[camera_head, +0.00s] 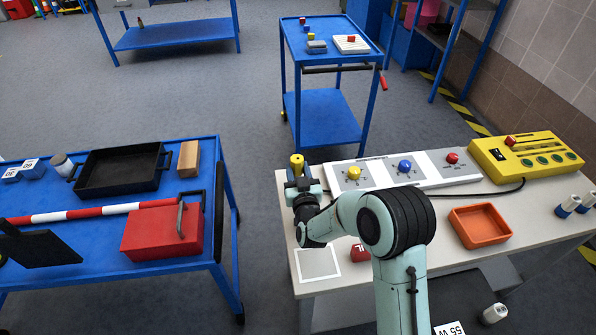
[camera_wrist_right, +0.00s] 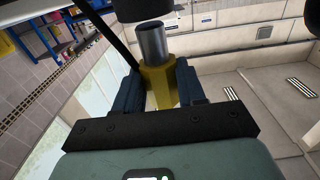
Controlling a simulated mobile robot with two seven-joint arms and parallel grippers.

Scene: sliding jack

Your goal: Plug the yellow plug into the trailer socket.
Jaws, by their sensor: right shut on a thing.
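The yellow plug (camera_head: 297,160) is upright at the left end of the grey table, beside the white panel. My right gripper (camera_head: 299,178) is shut on it. In the right wrist view the plug (camera_wrist_right: 157,85) sits between the dark blue fingers (camera_wrist_right: 157,88), with a grey metal cylinder (camera_wrist_right: 152,40) at its far end. A black round part lies beyond that cylinder; I cannot tell whether they touch. I cannot make out the trailer socket for certain. My left gripper is not in view.
The white panel (camera_head: 440,180) has yellow, blue and red knobs. A yellow control box (camera_head: 545,146), a black cable (camera_head: 470,194) and an orange tray (camera_head: 480,226) are to the right. A blue cart (camera_head: 90,290) with a red box (camera_head: 160,236) stands left, across a floor gap.

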